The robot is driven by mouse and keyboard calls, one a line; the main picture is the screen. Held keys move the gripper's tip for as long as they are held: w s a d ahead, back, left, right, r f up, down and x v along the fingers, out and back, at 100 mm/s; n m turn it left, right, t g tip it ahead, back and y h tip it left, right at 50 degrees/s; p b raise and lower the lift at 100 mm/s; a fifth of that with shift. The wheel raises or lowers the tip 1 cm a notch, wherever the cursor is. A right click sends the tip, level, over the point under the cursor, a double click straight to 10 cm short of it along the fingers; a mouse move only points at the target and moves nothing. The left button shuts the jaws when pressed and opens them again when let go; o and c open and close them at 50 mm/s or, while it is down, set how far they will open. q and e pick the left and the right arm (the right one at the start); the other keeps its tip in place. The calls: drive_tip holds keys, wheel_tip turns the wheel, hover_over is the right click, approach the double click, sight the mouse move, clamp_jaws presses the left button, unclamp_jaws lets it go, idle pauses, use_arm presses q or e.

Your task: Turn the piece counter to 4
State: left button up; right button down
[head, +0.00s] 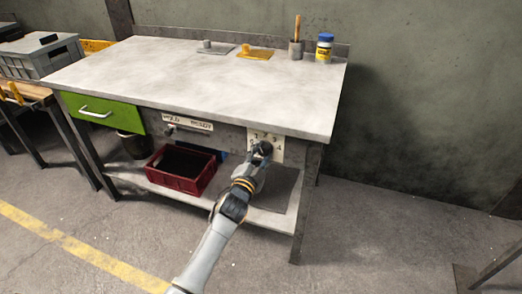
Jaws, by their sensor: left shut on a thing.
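The piece counter (278,157) is a pale square plate with dark numerals on the front apron of the workbench, near its right end. Numerals show along its top and a 4 at its right. My left gripper (263,149) is at the middle of the plate, shut on the counter's knob. The gripper hides the knob, so I cannot tell which number it points to. My right gripper is not in view.
The workbench (200,80) has a green drawer (100,112) and a lettered label strip (187,122) on its front. A red crate (181,187) sits on the lower shelf. A jar (324,48) stands at the back.

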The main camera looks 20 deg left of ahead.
use_arm(q)
drive_tip(key=m, duration=0.1)
drive_tip(key=r+m, duration=0.1)
drive_tip(key=m, duration=0.1)
drive_tip(key=shift+w, duration=0.15)
drive_tip(key=m, duration=0.2)
drive_tip(key=shift+f+m+p, duration=0.1)
drive_tip(key=shift+m+p, duration=0.2)
drive_tip(key=m, duration=0.6)
drive_tip(key=m+p, duration=0.1)
drive_tip(key=m, duration=0.3)
drive_tip(key=shift+m, duration=0.9)
drive_tip(key=shift+m+p, duration=0.55)
drive_tip(key=shift+m, duration=1.45)
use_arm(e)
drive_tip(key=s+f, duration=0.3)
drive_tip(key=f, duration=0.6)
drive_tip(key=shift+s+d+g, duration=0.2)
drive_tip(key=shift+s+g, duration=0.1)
